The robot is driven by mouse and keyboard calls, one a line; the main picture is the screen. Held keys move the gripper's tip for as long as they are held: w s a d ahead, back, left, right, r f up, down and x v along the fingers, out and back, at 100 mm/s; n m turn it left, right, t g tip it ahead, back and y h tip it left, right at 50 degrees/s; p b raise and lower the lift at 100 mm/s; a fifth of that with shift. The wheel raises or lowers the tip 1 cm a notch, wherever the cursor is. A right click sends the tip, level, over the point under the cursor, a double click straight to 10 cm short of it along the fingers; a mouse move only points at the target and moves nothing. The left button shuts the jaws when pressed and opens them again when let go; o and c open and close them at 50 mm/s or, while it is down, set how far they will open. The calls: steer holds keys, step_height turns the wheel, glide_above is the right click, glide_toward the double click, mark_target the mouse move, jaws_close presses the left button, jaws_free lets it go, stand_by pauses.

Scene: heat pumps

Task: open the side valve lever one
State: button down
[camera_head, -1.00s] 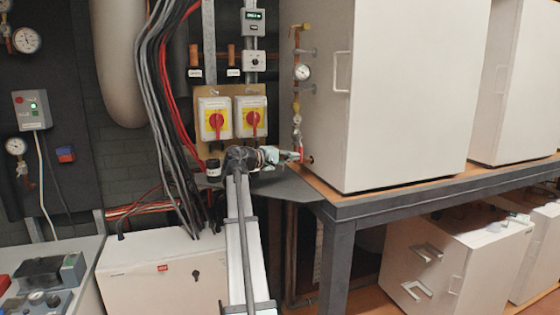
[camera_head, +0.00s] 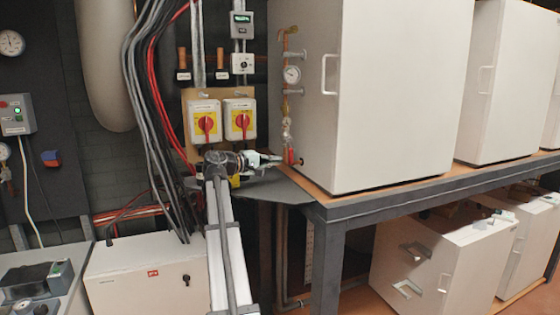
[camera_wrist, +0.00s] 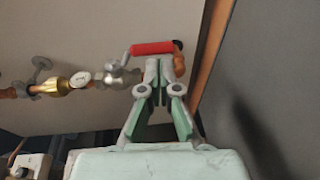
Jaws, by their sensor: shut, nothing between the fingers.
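The side valve lever has a red handle (camera_wrist: 152,48) on a grey metal valve body in the wrist view. It lies across the picture at the lower end of the pipe run. In the head view the lever (camera_head: 291,156) is a small red spot beside the tall white cabinet. My gripper (camera_wrist: 159,64) is pale green and shut, with nothing between its fingers. Its fingertips are just below the red handle in the wrist view, very close to it; contact cannot be told. In the head view my gripper (camera_head: 279,158) points right at the lever.
The white cabinet (camera_head: 400,95) stands on a dark-framed bench (camera_head: 400,203). Two yellow-and-red switches (camera_head: 205,121) hang behind my arm. A dark surface fills the wrist view's right side.

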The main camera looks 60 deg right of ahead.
steer(key=f+b+v, duration=0.1)
steer(key=b+v, duration=0.1)
steer(key=v, duration=0.8)
steer(key=shift+b, duration=0.3)
steer(key=shift+r, duration=0.1)
steer(key=c, duration=1.4)
jaws_free()
steer(key=shift+c, duration=0.2)
steer(key=s+a+p, duration=0.4)
steer(key=s+a, duration=0.3)
steer(key=s, duration=0.3)
steer(key=s+a+p, duration=0.4)
steer(key=s+a, duration=0.2)
steer(key=s, duration=0.4)
steer(key=shift+a, duration=0.4)
